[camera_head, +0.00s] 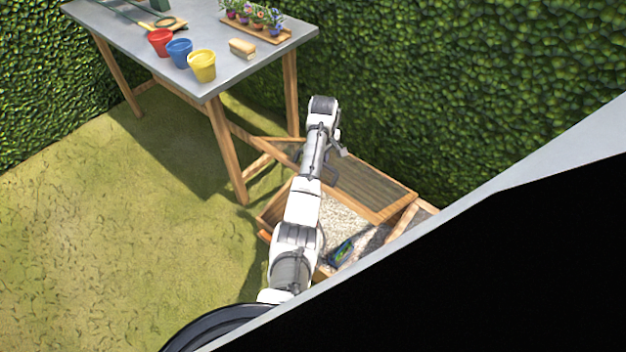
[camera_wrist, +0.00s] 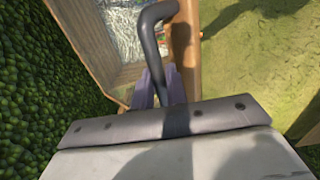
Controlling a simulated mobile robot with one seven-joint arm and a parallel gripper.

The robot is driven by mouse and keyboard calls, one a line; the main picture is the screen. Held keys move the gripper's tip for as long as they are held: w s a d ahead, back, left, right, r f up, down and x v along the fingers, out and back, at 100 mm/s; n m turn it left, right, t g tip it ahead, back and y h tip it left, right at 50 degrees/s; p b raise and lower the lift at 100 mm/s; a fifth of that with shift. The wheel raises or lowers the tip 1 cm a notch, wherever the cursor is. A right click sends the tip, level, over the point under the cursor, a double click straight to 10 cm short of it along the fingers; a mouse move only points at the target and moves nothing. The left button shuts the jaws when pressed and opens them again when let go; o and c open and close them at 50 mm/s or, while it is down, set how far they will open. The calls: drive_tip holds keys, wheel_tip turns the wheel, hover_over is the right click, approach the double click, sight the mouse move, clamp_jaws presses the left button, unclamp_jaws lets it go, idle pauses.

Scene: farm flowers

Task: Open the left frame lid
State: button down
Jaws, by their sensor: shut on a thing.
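The wooden cold frame (camera_head: 268,215) stands on the grass at the hedge. Its left lid (camera_head: 372,183), a dark panel with a wooden border, is raised at a tilt, and pale gravel-like filling (camera_head: 342,218) shows below it. My gripper (camera_wrist: 158,88) is shut on a dark, bent handle (camera_wrist: 152,35) in the wrist view. The lid's panel (camera_wrist: 82,30) shows at the upper left there, with the pale filling beside it. In the head view my arm hides part of the lid and the box, and my fingertips cannot be made out.
A grey-topped table (camera_head: 215,75) stands behind and left, with red (camera_head: 161,42), blue (camera_head: 180,53) and yellow (camera_head: 202,66) pots and a flower tray (camera_head: 262,32). A blue-green object (camera_head: 341,252) lies in the box. The hedge (camera_head: 450,100) closes the back; open grass (camera_head: 90,240) lies left.

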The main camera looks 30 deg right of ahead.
drive_tip(key=shift+d+r, duration=0.15)
drive_tip(key=shift+d, duration=0.8)
drive_tip(key=shift+s, duration=0.1)
drive_tip(key=c, duration=1.6)
unclamp_jaws()
drive_tip(key=shift+d, duration=0.1)
drive_tip(key=shift+o, duration=1)
drive_tip(key=shift+d+f, duration=0.1)
drive_tip(key=shift+f, duration=0.2)
drive_tip(key=shift+w+a+r, duration=0.2)
drive_tip(key=shift+w+r, duration=0.1)
drive_tip(key=shift+r, duration=0.15)
wheel_tip(320, 180, up, 14)
drive_tip(key=p, duration=0.2)
drive_tip(key=shift+f, duration=0.15)
drive_tip(key=shift+s, duration=0.1)
